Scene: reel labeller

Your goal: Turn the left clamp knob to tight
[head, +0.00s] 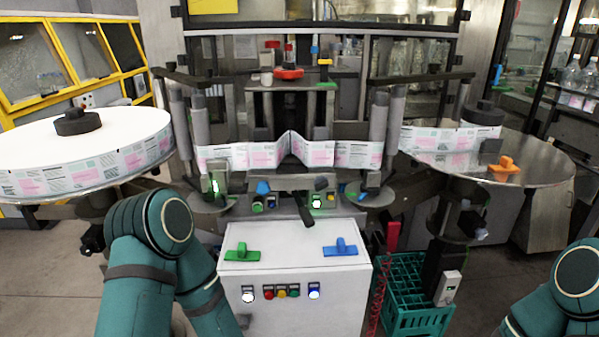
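A green T-shaped handle (242,252) is on the left of the white cabinet's top, and a blue T-shaped handle (340,247) is on the right. A black hub knob (78,122) sits on the large white label reel (105,153) at the left. Another dark hub knob (484,113) is on the right-hand reel (440,140). I cannot tell for sure which of these is the left clamp knob, nor read any tight mark. My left arm bends at the left of the cabinet; its gripper is not in view. My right gripper is also out of view.
The white cabinet (270,312) carries several lit buttons. The label web (300,152) runs between rollers behind it. An orange handle (504,165) lies on the right metal disc (540,172). A teal crate (410,315) stands right of the cabinet.

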